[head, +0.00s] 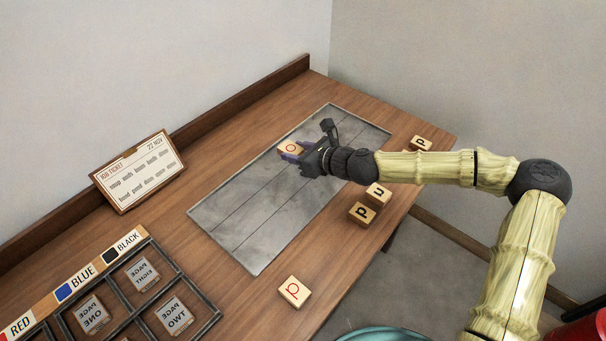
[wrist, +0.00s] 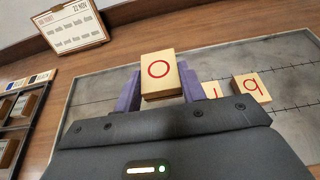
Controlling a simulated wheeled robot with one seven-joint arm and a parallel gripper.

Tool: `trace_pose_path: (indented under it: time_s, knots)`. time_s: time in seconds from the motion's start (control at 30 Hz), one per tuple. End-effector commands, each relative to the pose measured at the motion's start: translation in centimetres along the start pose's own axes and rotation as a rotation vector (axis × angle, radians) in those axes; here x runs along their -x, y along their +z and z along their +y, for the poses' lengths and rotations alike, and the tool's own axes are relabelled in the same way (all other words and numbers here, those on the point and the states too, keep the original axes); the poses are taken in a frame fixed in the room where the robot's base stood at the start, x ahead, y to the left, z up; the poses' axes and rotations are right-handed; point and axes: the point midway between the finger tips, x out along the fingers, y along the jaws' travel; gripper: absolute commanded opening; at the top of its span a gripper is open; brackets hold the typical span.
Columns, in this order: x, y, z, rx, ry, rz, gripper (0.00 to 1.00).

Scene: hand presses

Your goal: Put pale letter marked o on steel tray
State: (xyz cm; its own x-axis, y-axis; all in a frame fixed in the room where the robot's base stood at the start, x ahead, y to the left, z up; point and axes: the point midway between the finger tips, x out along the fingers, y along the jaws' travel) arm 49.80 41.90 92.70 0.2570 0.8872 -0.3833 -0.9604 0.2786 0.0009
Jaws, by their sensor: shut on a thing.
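The pale block marked with a red o (head: 291,148) is between the purple fingers of my gripper (head: 296,153). It also shows in the wrist view (wrist: 160,74), letter face toward the camera, with a finger on either side. My gripper is shut on it. In the head view the block appears over the back long edge area of the steel tray (head: 240,225). Whether it touches the tray cannot be told. The tray also shows in the wrist view (wrist: 292,118).
Two red-letter blocks, one marked like a q (wrist: 251,87), appear on the tray beside the o. Black-letter blocks (head: 362,214) and a red-letter block (head: 294,291) lie on the wooden table. A job ticket (head: 137,172) stands behind; a type case (head: 180,283) is front left.

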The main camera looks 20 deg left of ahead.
Motion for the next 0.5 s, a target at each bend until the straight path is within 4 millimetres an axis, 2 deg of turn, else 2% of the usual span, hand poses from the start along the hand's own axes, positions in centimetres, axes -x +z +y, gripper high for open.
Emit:
trace_pose_path:
  time_s: [0.33, 0.5]
  knots:
    - [-0.1, -0.2, 0.0, 0.000, 0.000, 0.000, 0.18]
    - [-0.9, -2.3, 0.1, -0.004, 0.003, 0.001, 0.18]
